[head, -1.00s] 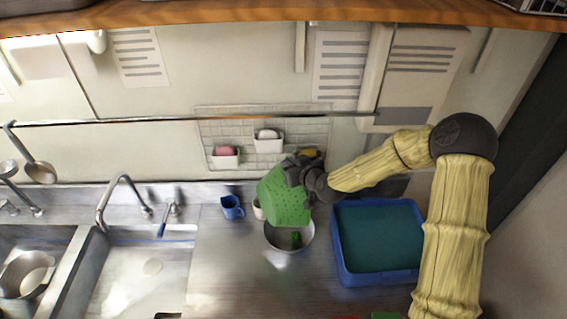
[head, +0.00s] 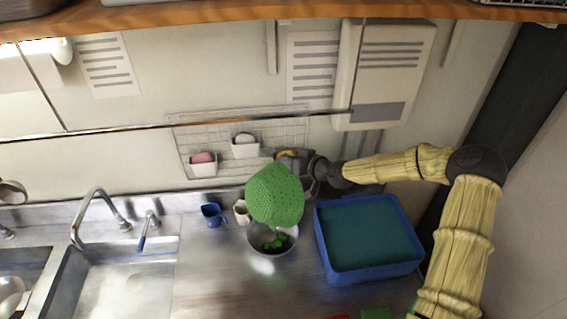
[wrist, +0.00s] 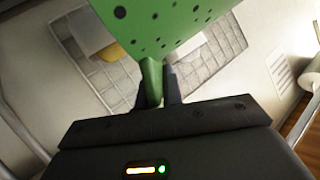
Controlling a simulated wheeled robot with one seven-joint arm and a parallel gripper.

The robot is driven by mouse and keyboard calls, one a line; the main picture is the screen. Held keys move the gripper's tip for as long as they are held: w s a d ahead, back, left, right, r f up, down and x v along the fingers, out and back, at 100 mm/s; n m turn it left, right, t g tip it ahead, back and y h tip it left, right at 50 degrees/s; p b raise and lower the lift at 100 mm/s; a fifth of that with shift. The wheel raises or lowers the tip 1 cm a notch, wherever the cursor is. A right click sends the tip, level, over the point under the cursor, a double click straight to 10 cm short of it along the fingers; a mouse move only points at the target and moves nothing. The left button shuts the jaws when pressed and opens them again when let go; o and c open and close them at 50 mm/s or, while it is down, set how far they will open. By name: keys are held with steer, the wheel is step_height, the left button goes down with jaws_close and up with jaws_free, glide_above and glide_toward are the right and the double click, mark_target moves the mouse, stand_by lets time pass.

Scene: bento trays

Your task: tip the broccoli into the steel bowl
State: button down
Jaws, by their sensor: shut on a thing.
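My gripper (head: 304,178) is shut on the green perforated colander (head: 275,196) at its rim or handle. The wrist view shows the jaws (wrist: 160,98) closed on a green tab below the colander's holed wall (wrist: 160,28). The colander is tipped steeply over the steel bowl (head: 292,246), its underside facing the head camera. Several green broccoli pieces (head: 275,243) lie in the bowl. The colander's inside is hidden, so I cannot tell whether any broccoli is still in it.
A blue tray (head: 319,243) stands just right of the bowl. A blue cup (head: 212,215) and a white cup (head: 241,211) stand left of it. The sink (head: 120,285) is further left. A wire rack (head: 290,133) hangs on the wall behind.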

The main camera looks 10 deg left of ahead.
steer(key=w+d+f+m+g+y+b, duration=0.1)
steer(key=w+d+f+m+y+b, duration=0.2)
steer(key=b, duration=1.3)
steer(key=w+d+f+m, duration=0.3)
steer(key=w+d+f, duration=0.3)
steer(key=d+f, duration=0.1)
steer(key=shift+w+d+f+g+y, duration=0.2)
steer(key=shift+f+g+y, duration=0.15)
steer(key=shift+f, duration=0.35)
steer(key=shift+s, duration=0.1)
stand_by(0.4)
